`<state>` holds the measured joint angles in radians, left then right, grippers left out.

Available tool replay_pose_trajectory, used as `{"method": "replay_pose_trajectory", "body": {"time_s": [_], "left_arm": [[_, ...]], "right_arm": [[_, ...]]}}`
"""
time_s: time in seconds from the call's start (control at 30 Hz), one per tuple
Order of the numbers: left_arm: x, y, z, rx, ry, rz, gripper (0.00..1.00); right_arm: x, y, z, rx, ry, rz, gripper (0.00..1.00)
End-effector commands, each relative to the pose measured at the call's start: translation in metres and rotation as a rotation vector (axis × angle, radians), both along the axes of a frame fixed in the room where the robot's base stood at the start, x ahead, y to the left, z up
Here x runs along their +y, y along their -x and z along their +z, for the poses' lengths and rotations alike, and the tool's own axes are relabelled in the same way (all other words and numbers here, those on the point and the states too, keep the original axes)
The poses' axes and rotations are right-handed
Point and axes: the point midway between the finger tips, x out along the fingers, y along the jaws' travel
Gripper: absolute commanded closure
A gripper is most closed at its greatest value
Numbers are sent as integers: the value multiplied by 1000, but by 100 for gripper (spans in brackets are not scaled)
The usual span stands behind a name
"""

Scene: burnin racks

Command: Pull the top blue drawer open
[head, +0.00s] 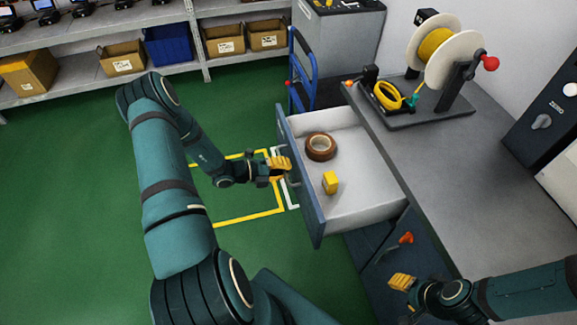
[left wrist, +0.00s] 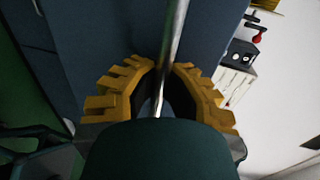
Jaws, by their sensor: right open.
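The top blue drawer (head: 309,205) is pulled well out of the bench. Its white inside shows, holding a brown tape roll (head: 320,147) and a small yellow block (head: 330,183). My left gripper (head: 281,167) is at the outer face of the drawer front. In the left wrist view, the metal handle bar (left wrist: 178,30) runs between its yellow fingers (left wrist: 164,66), which are closed in around it. My right gripper (head: 401,283) is open and empty, in front of the bench at the lower right.
The grey benchtop (head: 440,150) carries a reel stand with a yellow spool (head: 434,48). An orange-red knob (head: 406,238) sits by the lower blue fronts. A blue cart (head: 303,70) stands beyond the drawer. Shelves with boxes line the back. Green floor at left is clear.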

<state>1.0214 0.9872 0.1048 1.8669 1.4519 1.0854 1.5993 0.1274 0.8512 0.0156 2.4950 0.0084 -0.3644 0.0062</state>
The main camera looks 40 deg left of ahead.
Motion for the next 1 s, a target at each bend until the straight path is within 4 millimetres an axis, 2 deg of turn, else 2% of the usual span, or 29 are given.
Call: {"method": "replay_pose_trajectory", "body": {"time_s": [0.17,0.2,0.27,0.3,0.7,0.87,1.0], "left_arm": [[0,-1,2,-4,1,1,100],[0,-1,2,-4,1,1,94],[0,-1,2,-4,2,1,73],[0,-1,2,-4,2,1,59],[3,3,2,-2,0,2,59],[18,21,6,0,-1,4,59],[36,43,12,-1,-3,4,59]], "right_arm": [[0,0,0,0,0,0,53],[0,0,0,0,0,0,53],[0,0,0,0,0,0,53],[0,0,0,0,0,0,53],[0,0,0,0,0,1,53],[0,0,0,0,0,1,53],[0,0,0,0,0,0,53]]}}
